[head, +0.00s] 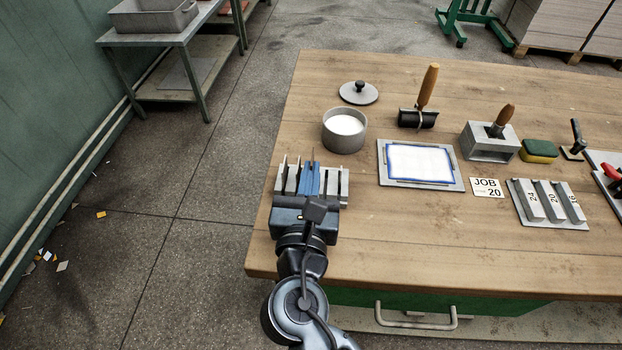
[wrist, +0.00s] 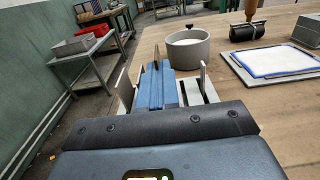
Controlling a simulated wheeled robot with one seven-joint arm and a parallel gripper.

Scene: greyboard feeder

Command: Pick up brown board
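The brown board (wrist: 157,54) shows in the wrist view as a thin upright edge at the tips of my blue fingers. In the head view only a thin dark sliver of it shows at the fingertips. It stands in a light grey slotted rack (head: 344,188) with upright dividers, near the table's left edge. My gripper (head: 313,172) reaches into the rack from the front. Its fingers (wrist: 164,78) are close together and appear shut on the board. The board's lower part is hidden by the fingers and rack.
Behind the rack stands a round pot (head: 345,134) of white stuff, with its lid (head: 358,92) beyond. To the right are a blue-edged white sheet on a plate (head: 420,163), a roller (head: 418,118), a job card (head: 487,187) and numbered grey bars (head: 545,203). Table front is clear.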

